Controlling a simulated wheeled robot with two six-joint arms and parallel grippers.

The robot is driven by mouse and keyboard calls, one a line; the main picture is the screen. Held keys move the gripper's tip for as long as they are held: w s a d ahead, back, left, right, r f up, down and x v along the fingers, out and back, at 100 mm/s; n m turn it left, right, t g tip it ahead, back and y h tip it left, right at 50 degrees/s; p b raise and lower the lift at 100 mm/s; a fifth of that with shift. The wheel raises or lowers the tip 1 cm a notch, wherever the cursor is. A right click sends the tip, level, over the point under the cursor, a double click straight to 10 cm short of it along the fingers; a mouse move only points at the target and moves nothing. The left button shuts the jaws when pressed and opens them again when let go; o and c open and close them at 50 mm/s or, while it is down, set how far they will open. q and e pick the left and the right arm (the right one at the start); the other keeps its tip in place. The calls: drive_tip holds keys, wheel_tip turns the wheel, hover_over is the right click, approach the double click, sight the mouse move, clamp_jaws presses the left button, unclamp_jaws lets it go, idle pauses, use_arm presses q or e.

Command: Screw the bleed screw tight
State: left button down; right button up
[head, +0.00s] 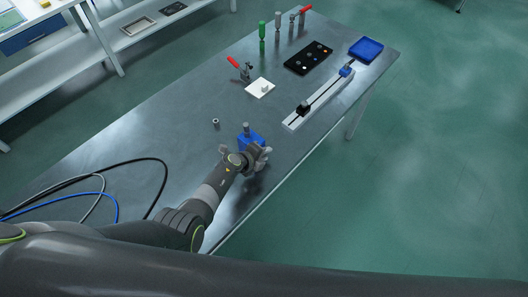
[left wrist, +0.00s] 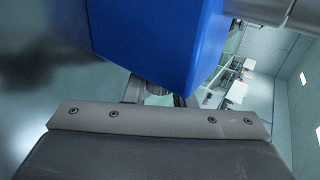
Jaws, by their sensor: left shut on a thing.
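A blue block (head: 251,140) with a grey cylindrical stub on top stands near the table's near right edge. It fills the upper middle of the left wrist view (left wrist: 158,40). My left gripper (head: 258,156) is at the block's near side, partly hiding it. In the left wrist view its two fingers close on a small grey round piece, which I take for the bleed screw (left wrist: 158,91), just below the block's lower edge. How far the screw sits in the block is hidden. My right gripper is not in view.
A small grey cylinder (head: 215,123) stands left of the block. Farther back are a white plate (head: 260,88) by a red-handled clamp (head: 238,66), a rail (head: 318,102), a black tray (head: 307,58) and a blue tray (head: 366,49). Cables (head: 128,161) lie at left.

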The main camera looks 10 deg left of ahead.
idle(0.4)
use_arm(q)
drive_tip(key=c, duration=1.3)
unclamp_jaws()
drive_tip(key=shift+o, duration=0.2)
drive_tip(key=shift+s, duration=0.1)
drive_tip(key=shift+b+v, duration=0.55)
drive_tip(key=shift+v, duration=0.8)
drive_tip(key=v, duration=1.4)
drive_tip(key=shift+a+r, duration=0.15)
drive_tip(key=shift+r, duration=0.2)
drive_tip(key=shift+o, duration=0.3)
